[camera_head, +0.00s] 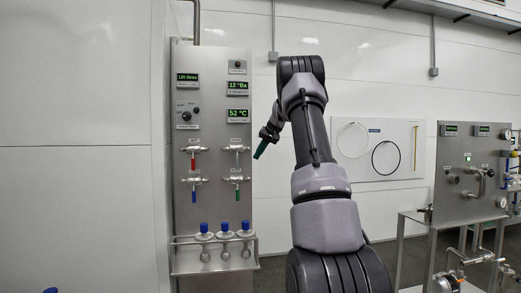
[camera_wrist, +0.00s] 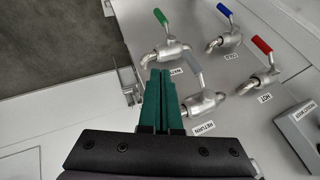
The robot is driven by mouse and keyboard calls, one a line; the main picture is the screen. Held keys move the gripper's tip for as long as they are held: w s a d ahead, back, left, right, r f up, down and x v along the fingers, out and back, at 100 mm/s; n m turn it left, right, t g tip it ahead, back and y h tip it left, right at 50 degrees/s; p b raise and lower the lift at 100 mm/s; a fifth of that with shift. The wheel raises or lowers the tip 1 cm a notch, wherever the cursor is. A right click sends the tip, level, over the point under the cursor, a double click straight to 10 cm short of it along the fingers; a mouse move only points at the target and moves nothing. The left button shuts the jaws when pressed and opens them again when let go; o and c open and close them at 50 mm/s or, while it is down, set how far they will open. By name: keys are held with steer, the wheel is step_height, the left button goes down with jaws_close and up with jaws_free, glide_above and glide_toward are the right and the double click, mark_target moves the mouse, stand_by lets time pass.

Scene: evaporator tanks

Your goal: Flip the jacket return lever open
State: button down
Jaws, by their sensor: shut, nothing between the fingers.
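The jacket return valve (camera_wrist: 205,104) is a metal valve with a grey lever (camera_wrist: 193,60), beside a label (camera_wrist: 204,127) reading RETURN in the wrist view. Its lever points the same general way as the coloured levers around it. In the head view, the upper right valve (camera_head: 236,150) appears to be this one; its grey lever is hard to make out. My gripper (camera_wrist: 163,73) has green fingers pressed together, with tips just left of the grey lever. Whether they touch it I cannot tell. In the head view my gripper (camera_head: 261,149) is by the panel's right edge.
Green (camera_wrist: 160,18), blue (camera_wrist: 224,10) and red (camera_wrist: 262,44) levers stand close around on the same panel. Sample bottles with blue caps (camera_head: 225,227) sit on a shelf below. Another panel stand (camera_head: 470,198) is at the right.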

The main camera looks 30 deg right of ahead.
mark_target(237, 158)
steer(key=w+a+f, duration=0.3)
steer(key=w+a, duration=0.1)
steer(key=shift+a+f, duration=0.2)
steer(key=shift+a, duration=0.05)
